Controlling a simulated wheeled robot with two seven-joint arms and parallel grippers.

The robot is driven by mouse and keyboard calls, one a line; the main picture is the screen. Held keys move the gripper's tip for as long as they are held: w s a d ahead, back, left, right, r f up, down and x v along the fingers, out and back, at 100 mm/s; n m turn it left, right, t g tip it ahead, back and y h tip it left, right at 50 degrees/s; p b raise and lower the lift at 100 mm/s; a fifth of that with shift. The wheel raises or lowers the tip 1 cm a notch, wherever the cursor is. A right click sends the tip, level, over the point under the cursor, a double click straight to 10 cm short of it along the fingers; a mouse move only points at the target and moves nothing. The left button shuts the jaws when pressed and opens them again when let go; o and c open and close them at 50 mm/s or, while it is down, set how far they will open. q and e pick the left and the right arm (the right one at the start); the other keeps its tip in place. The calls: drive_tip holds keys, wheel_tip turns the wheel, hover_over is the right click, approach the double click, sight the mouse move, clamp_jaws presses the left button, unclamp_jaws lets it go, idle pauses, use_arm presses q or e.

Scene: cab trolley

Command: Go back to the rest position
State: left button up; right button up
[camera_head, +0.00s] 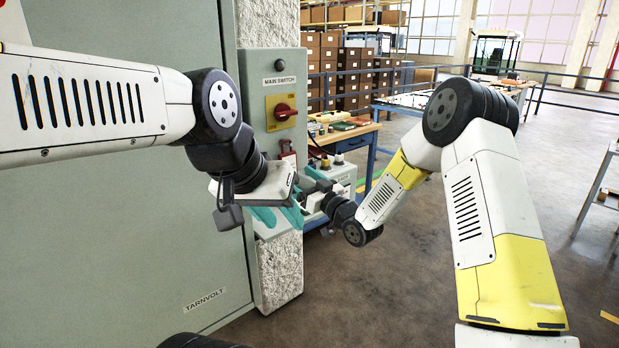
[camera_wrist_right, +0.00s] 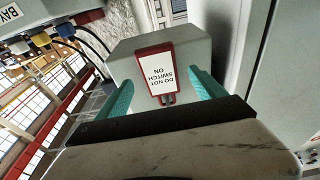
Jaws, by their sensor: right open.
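My left gripper (camera_head: 277,216) hangs in front of the lower part of the grey switch panel in the head view. Its teal fingers look apart, with nothing seen between them. My right gripper (camera_head: 305,190) is close beside it, partly hidden by the left one. In the right wrist view the right gripper's (camera_wrist_right: 163,92) teal fingers stand apart, open. A red-edged tag reading "DO NOT SWITCH ON" (camera_wrist_right: 156,72) shows between them, in front of a grey box (camera_wrist_right: 200,45). I cannot tell whether the fingers touch it.
The main switch (camera_head: 285,112) has a red handle on a yellow plate. A large grey cabinet (camera_head: 120,240) fills the left. A workbench (camera_head: 350,133) with small items stands behind the grippers. A blue-grey railing (camera_head: 560,76) runs behind. The floor (camera_head: 400,280) between the panel and my right arm is clear.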

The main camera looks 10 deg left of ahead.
drive_tip(key=s+d+r+m+h, duration=0.2)
drive_tip(key=s+d+r+h, duration=0.15)
drive_tip(key=d, duration=0.55)
drive_tip(key=s+d+r+m+h, duration=0.1)
drive_tip(key=s+d+r+h, duration=0.1)
drive_tip(key=d+h, duration=0.45)
drive_tip(key=s+d+r+m+h, duration=0.2)
drive_tip(key=s+d+r, duration=0.1)
drive_tip(key=d, duration=0.7)
drive_tip(key=s+d+m+g+h, duration=0.1)
drive_tip(key=s+d+m+g, duration=0.1)
drive_tip(key=s, duration=1)
drive_tip(key=s+d+m+g, duration=0.2)
drive_tip(key=s+d+g, duration=0.2)
drive_tip(key=s, duration=0.8)
drive_tip(key=shift+s+d+r+m+h, duration=0.15)
drive_tip(key=shift+s+d+m+h, duration=0.25)
drive_tip(key=shift+d, duration=0.5)
drive_tip(key=shift+c, duration=0.5)
